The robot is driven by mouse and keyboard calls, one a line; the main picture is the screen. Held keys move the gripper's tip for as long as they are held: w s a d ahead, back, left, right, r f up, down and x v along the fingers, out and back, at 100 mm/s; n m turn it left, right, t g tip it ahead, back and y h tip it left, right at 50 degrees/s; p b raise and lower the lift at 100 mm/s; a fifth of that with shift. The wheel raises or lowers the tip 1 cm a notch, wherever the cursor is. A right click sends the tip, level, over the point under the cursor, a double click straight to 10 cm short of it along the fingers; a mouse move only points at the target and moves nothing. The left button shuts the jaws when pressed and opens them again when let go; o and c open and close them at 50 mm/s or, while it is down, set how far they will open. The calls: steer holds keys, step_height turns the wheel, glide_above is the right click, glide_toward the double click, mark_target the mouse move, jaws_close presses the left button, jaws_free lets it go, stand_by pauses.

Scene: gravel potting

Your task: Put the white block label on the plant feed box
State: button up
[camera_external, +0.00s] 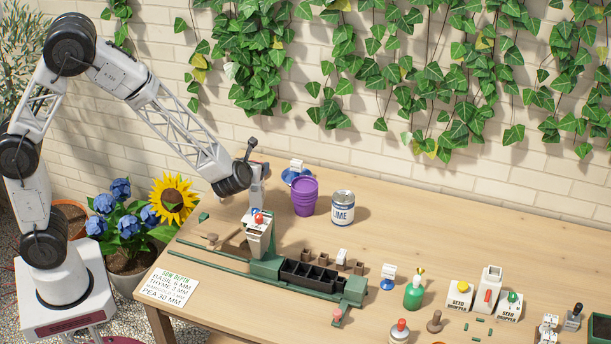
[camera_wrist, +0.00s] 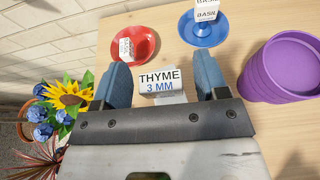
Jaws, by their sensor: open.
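My gripper (camera_wrist: 163,78) is open, with its two blue fingers on either side of a white block label (camera_wrist: 160,82) reading THYME 3 MM. I cannot tell whether the fingers touch it. In the external view my gripper (camera_external: 256,200) is low over the table's far left part, behind the white hopper. Another white block (camera_wrist: 127,48) lies in a red saucer (camera_wrist: 145,46), and a BASIL block (camera_wrist: 207,10) stands on a blue saucer (camera_wrist: 204,36). No box readable as plant feed shows; small white boxes (camera_external: 459,296) stand at the right.
A purple pot (camera_external: 305,197) and a LIME tin (camera_external: 343,208) stand right of my gripper. In front are the white hopper (camera_external: 259,238), green rails and a black seed tray (camera_external: 310,276). A green bottle (camera_external: 414,292) stands further right. The back right table is clear.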

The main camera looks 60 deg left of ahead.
steer(key=v, duration=1)
steer(key=shift+s+r, duration=0.1)
stand_by(0.5)
steer(key=s+a+r+n+g+h, duration=0.1)
steer(key=s+a+r+n+g, duration=0.2)
steer(key=s+a+r+n, duration=0.35)
steer(key=s+a+r+n+g+h, duration=0.1)
steer(key=s+a+r+n+g, duration=0.25)
steer(key=s+n, duration=0.65)
steer(key=s+d+r+n+h, duration=0.2)
steer(key=s+n+h, duration=0.2)
steer(key=s, duration=0.5)
steer(key=s+d+r+n+h, duration=0.2)
steer(key=s+n, duration=0.4)
steer(key=s, duration=0.3)
steer(key=shift+s+d+h, duration=0.2)
steer(key=shift+d+h, duration=0.35)
steer(key=shift+h, duration=0.35)
steer(key=shift+g, duration=0.25)
